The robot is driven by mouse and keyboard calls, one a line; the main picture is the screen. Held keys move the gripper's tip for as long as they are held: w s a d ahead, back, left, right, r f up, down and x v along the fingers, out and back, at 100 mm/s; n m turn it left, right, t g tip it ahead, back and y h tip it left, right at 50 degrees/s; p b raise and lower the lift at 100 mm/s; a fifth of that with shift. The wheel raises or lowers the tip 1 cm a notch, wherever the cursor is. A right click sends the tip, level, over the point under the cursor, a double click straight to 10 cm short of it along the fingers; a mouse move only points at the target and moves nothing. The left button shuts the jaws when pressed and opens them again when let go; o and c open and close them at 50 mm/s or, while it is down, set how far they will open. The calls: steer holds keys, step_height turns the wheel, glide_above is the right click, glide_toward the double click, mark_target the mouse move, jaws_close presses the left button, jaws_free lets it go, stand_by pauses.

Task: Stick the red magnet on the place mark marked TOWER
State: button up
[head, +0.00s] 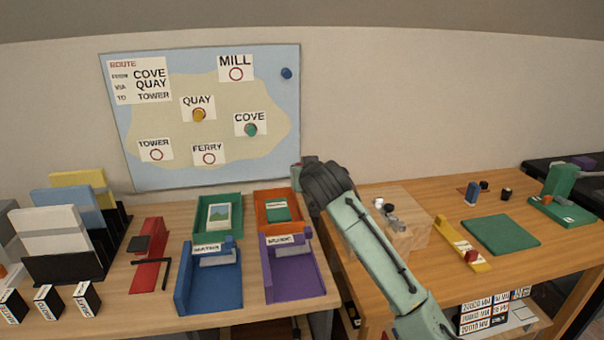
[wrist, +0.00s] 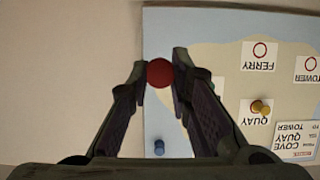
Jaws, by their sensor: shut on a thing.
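The red magnet (wrist: 159,72) is held between the two fingertips of my gripper (wrist: 158,68), in the wrist view. My gripper (head: 299,174) is by the board's lower right corner in the head view, where the red magnet is hidden. The TOWER place mark (head: 155,155) is an empty red ring at the map board's (head: 215,178) lower left. The TOWER ring (wrist: 311,64) also shows at the right edge of the wrist view, where the board appears upside down. A gap to the board cannot be judged.
A yellow magnet (head: 198,115) is on QUAY and a green magnet (head: 251,129) on COVE. A blue magnet (head: 286,73) sits at the board's upper right. FERRY (head: 208,158) and MILL (head: 236,74) rings are empty. Trays, including a green one (head: 230,203), stand below the board.

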steer(key=shift+s, duration=0.15)
steer(key=shift+s+d+b, duration=0.2)
steer(key=shift+s+d, duration=0.05)
steer(key=shift+s, duration=0.7)
steer(key=shift+s+d+b, duration=0.15)
steer(key=shift+s+d, duration=0.05)
steer(key=shift+s, duration=0.7)
